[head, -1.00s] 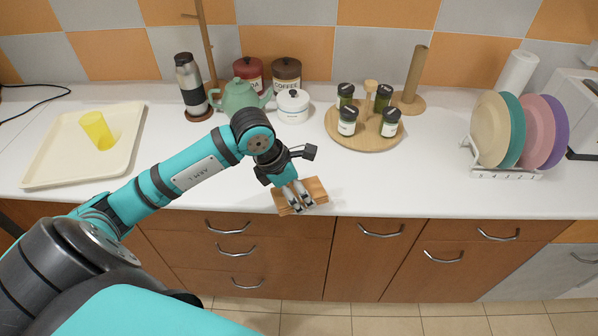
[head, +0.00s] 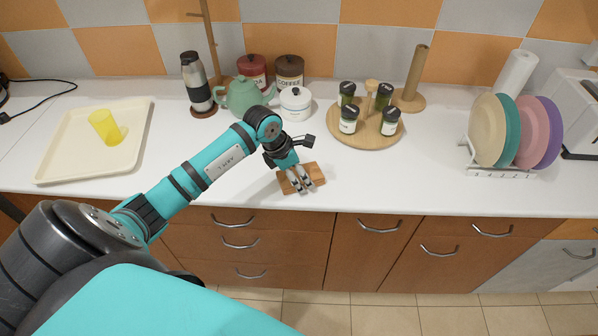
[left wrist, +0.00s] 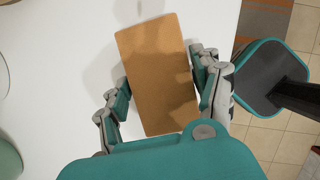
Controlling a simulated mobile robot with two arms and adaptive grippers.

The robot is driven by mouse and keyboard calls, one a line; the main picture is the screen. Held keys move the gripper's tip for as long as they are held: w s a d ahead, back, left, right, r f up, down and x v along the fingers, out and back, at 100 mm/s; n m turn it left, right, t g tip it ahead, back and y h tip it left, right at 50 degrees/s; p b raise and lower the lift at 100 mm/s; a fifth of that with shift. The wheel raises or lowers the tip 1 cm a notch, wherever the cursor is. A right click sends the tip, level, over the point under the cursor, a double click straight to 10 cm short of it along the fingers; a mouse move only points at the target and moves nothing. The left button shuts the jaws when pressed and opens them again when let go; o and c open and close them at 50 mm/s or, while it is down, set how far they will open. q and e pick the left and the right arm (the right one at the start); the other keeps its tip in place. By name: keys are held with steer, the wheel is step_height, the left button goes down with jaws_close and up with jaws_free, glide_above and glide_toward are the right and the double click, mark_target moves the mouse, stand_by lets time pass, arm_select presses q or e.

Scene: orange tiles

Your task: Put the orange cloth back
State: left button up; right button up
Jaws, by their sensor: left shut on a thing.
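The orange cloth (head: 317,173) shows as a flat, folded orange-brown rectangle at the front of the white counter. In the left wrist view the cloth (left wrist: 158,85) fills the space between the fingers, its long sides running away from the wrist. My left gripper (head: 300,188) is shut on it, with one finger on each side. The cloth lies over the counter close to its front edge; I cannot tell whether it touches the top. My right gripper is out of view.
A tray (head: 60,167) with a yellow cup (head: 105,128) is at left. Behind my gripper stand a teapot (head: 243,97) and a white pot (head: 295,103). A round spice stand (head: 365,138) and a plate rack (head: 502,173) are to the right. The counter between them is clear.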

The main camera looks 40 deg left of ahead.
arm_select(q)
steer(key=shift+f, duration=0.1)
steer(key=o, duration=1)
steer(key=shift+o, duration=0.2)
steer(key=shift+r, duration=0.2)
steer(key=shift+s+a+r, duration=0.1)
steer(key=shift+a+r, duration=0.05)
steer(key=shift+r, duration=0.15)
steer(key=b+v, duration=0.2)
steer(key=v, duration=0.9)
steer(key=shift+b, duration=0.35)
steer(key=shift+r, duration=0.1)
